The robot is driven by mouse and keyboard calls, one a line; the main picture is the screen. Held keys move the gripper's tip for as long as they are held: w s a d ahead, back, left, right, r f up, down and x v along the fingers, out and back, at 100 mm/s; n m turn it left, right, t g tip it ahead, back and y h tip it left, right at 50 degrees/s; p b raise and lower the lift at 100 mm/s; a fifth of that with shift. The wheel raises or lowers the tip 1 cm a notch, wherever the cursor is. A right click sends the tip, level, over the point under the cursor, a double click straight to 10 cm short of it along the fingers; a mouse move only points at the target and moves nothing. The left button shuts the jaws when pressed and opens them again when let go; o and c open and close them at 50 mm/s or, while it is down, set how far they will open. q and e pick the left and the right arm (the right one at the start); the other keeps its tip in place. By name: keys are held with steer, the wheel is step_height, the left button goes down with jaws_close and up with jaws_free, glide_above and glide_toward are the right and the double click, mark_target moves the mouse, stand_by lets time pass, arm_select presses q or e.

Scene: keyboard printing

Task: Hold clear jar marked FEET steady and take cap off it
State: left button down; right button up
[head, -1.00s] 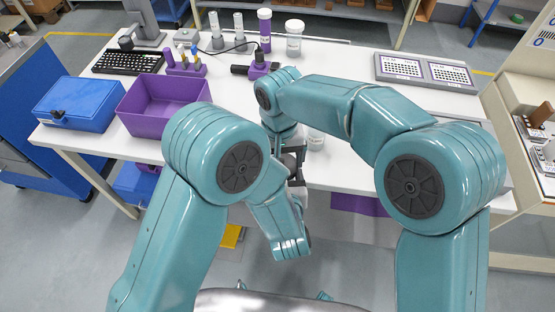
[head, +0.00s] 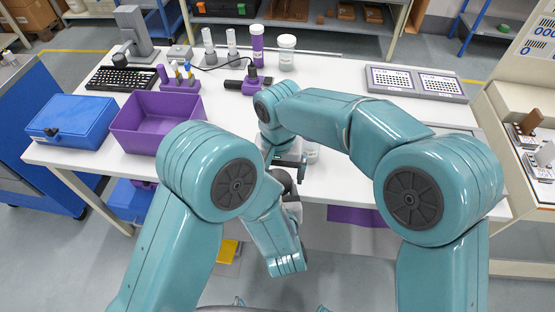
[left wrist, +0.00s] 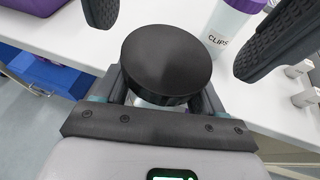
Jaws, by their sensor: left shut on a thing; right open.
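The jar's round black cap (left wrist: 167,62) fills the middle of the left wrist view. Most of the jar is hidden beneath it and its FEET label is not visible. My left gripper (left wrist: 162,97) is shut on the jar (left wrist: 150,99) just below the cap. Two dark ridged fingers of my right gripper (left wrist: 172,42) stand wide apart on either side above the cap, not touching it. In the head view, my right gripper (head: 289,160) is over the table's front edge, and arm links largely hide the held jar.
A jar marked CLIPS (left wrist: 230,25) stands close by on the white table (head: 340,185). A purple bin (head: 155,143) and blue box (head: 70,120) are at left. Purple and white jars (head: 286,52) stand at the back. Clear table lies at centre right.

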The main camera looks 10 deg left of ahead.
steer(key=shift+f, duration=0.8)
steer(key=c, duration=1.1)
steer(key=n, duration=1.2)
steer(key=shift+r, duration=0.1)
steer(key=o, duration=1.1)
steer(key=shift+o, duration=0.2)
steer(key=shift+a, duration=0.1)
